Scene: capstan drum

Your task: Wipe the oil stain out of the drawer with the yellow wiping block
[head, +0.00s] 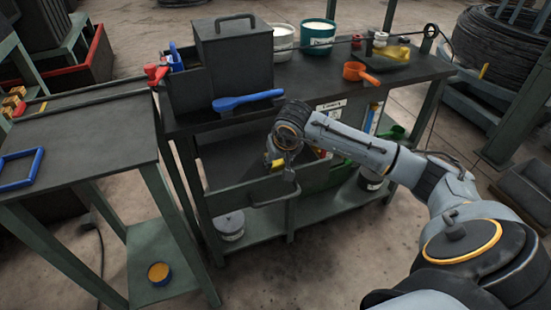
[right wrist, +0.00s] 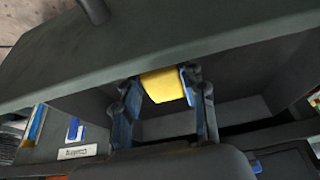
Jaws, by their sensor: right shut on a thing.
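The drawer (head: 232,186) of the dark workbench stands open in the head view. My right gripper (head: 278,164) is at the drawer opening, pointing down. It is shut on the yellow wiping block (head: 277,162). In the right wrist view the yellow block (right wrist: 163,85) sits between the two blue fingers, inside the grey drawer walls (right wrist: 75,65). I cannot tell whether the block touches the drawer floor. I see no oil stain; my arm and the drawer walls hide part of the floor. My left gripper is not in view.
On the bench stand a grey lidded box (head: 235,60), a blue spoon-like tool (head: 247,100), an orange scoop (head: 360,73) and tubs (head: 318,36). A side table (head: 85,140) with a blue frame (head: 20,168) is at left. The drawer handle (head: 277,201) juts out in front.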

